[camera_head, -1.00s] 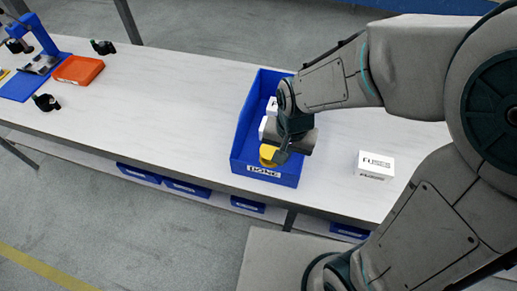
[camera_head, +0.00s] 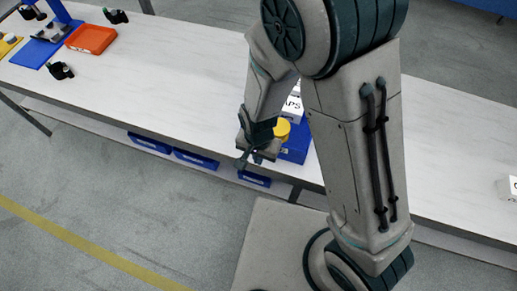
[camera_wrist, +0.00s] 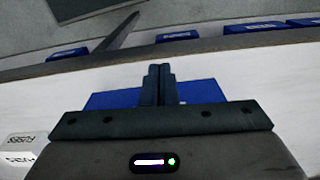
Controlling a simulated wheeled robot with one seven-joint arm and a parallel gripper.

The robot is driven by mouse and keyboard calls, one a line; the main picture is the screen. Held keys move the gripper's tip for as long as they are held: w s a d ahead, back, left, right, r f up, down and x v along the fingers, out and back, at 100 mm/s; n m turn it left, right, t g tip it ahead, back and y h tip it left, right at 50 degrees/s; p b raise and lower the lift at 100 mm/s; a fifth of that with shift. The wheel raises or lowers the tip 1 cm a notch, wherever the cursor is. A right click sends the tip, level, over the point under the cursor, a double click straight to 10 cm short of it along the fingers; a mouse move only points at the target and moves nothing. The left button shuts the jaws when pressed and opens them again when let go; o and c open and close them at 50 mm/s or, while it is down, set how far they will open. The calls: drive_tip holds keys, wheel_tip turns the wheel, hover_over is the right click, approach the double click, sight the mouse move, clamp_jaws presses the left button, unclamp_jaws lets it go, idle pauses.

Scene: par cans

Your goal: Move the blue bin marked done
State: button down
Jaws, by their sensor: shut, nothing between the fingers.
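The blue bin (camera_head: 297,153) stands at the table's front edge, mostly hidden behind my arm. A yellow round item (camera_head: 282,129) and a white box (camera_head: 292,106) with partly hidden lettering show in it. Its front label is hidden from the head camera. My gripper (camera_head: 243,163) is at the bin's front left in that view, pointing downward. In the wrist view, my gripper (camera_wrist: 159,70) is shut and empty, with blue bin surface (camera_wrist: 205,91) showing on both sides of the fingers. I cannot tell whether they touch it.
The white table (camera_head: 180,85) is clear left of the bin. An orange tray (camera_head: 90,39) and a blue mat (camera_head: 36,53) lie at the far left. A white box (camera_head: 510,188) stands at the right. Blue bins (camera_head: 195,160) sit below the tabletop.

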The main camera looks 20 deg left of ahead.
drive_tip(key=w+f, duration=0.2)
drive_tip(key=shift+w+d+f, duration=0.2)
drive_tip(key=shift+w+f, duration=0.05)
drive_tip(key=shift+f, duration=0.05)
drive_tip(key=shift+w+d+p, duration=0.1)
drive_tip(key=shift+w+p, duration=0.25)
drive_tip(key=shift+w, duration=0.4)
drive_tip(key=shift+w, duration=0.4)
drive_tip(key=w+b, duration=0.1)
drive_tip(key=w, duration=0.4)
drive_tip(key=w+d+b, duration=0.1)
drive_tip(key=w, duration=0.4)
drive_tip(key=w+d+b, duration=0.1)
drive_tip(key=w, duration=0.5)
drive_tip(key=shift+w+d, duration=0.1)
